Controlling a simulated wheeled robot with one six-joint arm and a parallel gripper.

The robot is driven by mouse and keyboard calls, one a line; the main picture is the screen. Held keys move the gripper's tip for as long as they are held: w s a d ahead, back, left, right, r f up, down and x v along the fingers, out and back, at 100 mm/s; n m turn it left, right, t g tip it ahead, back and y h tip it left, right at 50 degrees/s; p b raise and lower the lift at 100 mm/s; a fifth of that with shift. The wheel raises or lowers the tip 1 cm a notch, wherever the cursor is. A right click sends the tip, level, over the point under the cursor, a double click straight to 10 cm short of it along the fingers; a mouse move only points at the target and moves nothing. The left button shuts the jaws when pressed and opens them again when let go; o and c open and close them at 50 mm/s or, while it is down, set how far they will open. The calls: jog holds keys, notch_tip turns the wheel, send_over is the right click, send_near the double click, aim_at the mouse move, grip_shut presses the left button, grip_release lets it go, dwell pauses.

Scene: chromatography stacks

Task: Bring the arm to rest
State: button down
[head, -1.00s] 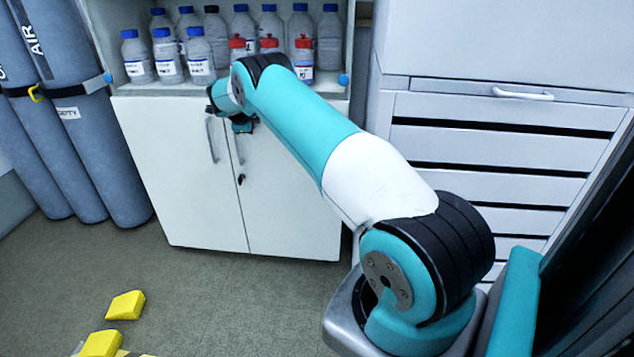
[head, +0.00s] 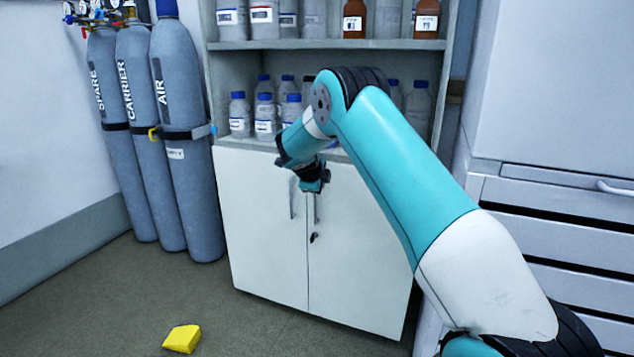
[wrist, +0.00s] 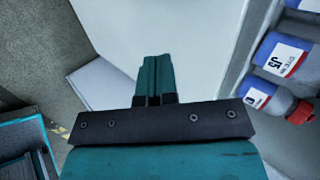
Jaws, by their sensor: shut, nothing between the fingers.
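My arm reaches across the head view from the lower right, with its elbow raised in front of the bottle shelf. My gripper (head: 318,187) hangs at the arm's far end, in front of the upper part of the white cabinet doors (head: 262,235). In the wrist view my gripper (wrist: 154,62) shows its two teal fingers pressed together, with nothing between them. No object is held.
Bottles (head: 264,118) with blue caps stand on the lower shelf, partly hidden behind my arm. Gas cylinders (head: 180,120) are strapped at the left. A white drawer unit (head: 560,220) is at the right. A yellow block (head: 182,338) lies on the open floor.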

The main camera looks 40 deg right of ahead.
jog(key=s+a+r+n+y, duration=0.25)
jog(key=s+a+n, duration=0.2)
jog(key=a, duration=0.35)
jog(key=s+a+r+n+y, duration=0.2)
jog(key=s+a+r+n, duration=0.2)
jog(key=a+n, duration=0.3)
jog(key=s+a+r+n+y, duration=0.3)
jog(key=s+a+n, duration=0.2)
jog(key=a, duration=0.5)
jog(key=s+a+r+n+g+y, duration=0.1)
jog(key=s+a+n+g, duration=0.1)
jog(key=s+a+n, duration=0.6)
jog(key=s+a+r+n+g+y, duration=0.15)
jog(key=s+n, duration=0.35)
jog(key=s, duration=0.8)
jog(key=s+a+n+g+y, duration=0.2)
jog(key=s+a+n, duration=0.2)
jog(key=s+n, duration=0.45)
notch_tip(320, 180, up, 20)
jog(key=m+p, duration=0.2)
jog(key=p, duration=1.7)
jog(key=shift+s+f, duration=0.2)
